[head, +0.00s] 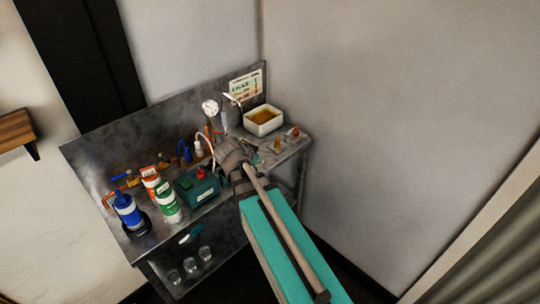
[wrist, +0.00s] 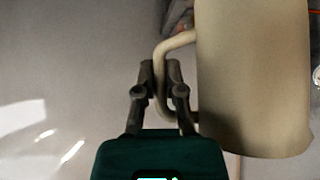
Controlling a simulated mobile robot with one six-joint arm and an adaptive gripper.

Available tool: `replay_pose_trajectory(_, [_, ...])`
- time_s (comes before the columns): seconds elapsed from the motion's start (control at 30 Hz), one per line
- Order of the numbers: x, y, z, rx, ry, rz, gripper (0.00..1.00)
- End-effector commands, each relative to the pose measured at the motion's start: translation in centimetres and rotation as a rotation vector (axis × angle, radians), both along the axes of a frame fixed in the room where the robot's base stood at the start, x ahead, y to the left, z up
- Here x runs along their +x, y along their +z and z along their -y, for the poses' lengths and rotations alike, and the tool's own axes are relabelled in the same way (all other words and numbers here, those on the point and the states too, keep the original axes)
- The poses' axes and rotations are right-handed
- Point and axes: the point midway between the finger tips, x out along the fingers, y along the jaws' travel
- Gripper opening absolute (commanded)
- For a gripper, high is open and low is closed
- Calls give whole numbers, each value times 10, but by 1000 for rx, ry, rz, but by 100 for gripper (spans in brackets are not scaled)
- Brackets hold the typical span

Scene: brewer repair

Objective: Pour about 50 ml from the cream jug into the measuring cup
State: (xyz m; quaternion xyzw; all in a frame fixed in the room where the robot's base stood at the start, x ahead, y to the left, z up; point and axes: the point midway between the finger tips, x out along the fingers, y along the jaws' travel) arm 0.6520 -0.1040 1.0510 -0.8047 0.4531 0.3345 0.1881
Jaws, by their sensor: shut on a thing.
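The cream jug (wrist: 252,80) fills the right side of the wrist view, close to the camera. It is plain cream-coloured, with a loop handle on its left side. My gripper (wrist: 160,72) is shut on that handle, and the jug looks close to upright. In the head view my arm reaches over the metal bench, and its end hides the jug. I cannot pick out the measuring cup for sure. Clear glass vessels (head: 190,265) stand on the lower shelf, but I cannot tell whether one is the cup. The jug's contents are hidden.
The metal bench (head: 142,243) has a back panel and stands by a corner wall. On it are a blue bottle (head: 127,210), a green-and-white can (head: 167,203), a dark green box (head: 197,187), a gauge (head: 210,107) and a white tray of amber liquid (head: 263,121).

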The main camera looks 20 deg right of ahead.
Motion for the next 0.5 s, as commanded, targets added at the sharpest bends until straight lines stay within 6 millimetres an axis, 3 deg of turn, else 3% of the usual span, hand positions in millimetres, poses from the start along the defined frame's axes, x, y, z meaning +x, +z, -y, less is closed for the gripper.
replay_pose_trajectory(0.5, [-21,0,-80,-1,96,1,0])
